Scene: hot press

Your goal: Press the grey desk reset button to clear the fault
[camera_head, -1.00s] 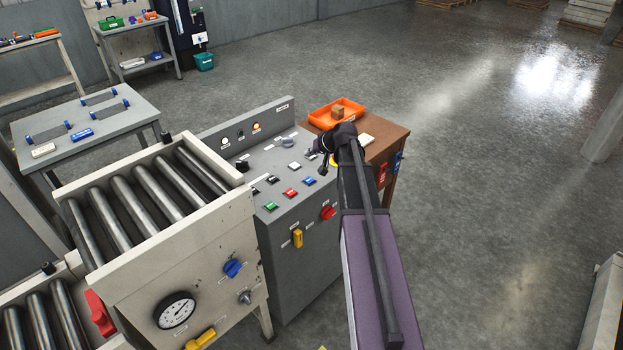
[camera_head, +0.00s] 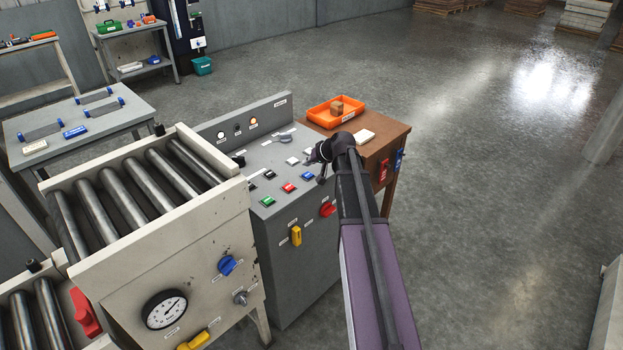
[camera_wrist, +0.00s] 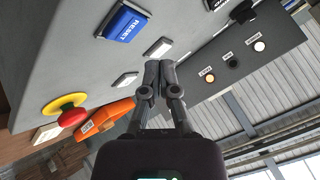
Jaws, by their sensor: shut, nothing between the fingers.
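The grey desk (camera_head: 297,225) has a sloped top with coloured buttons. Its blue button (camera_head: 308,176) is at the lower right of the top. In the wrist view this blue button (camera_wrist: 122,20) is large and marked RESET, at the upper left. My gripper (camera_head: 312,157) is over the right part of the desk top, just above the blue button in the picture. In the wrist view my gripper (camera_wrist: 159,68) has its fingertips together and holds nothing. The tips are below and right of the blue button, apart from it in the picture. Their height above the desk is unclear.
Green (camera_head: 267,201) and red (camera_head: 289,187) buttons lie left of the blue one. A red mushroom button on yellow (camera_wrist: 68,108) shows in the wrist view. A lamp panel (camera_head: 240,125) stands behind. A brown table (camera_head: 385,140) holds an orange tray (camera_head: 330,119). A roller conveyor (camera_head: 140,190) stands left.

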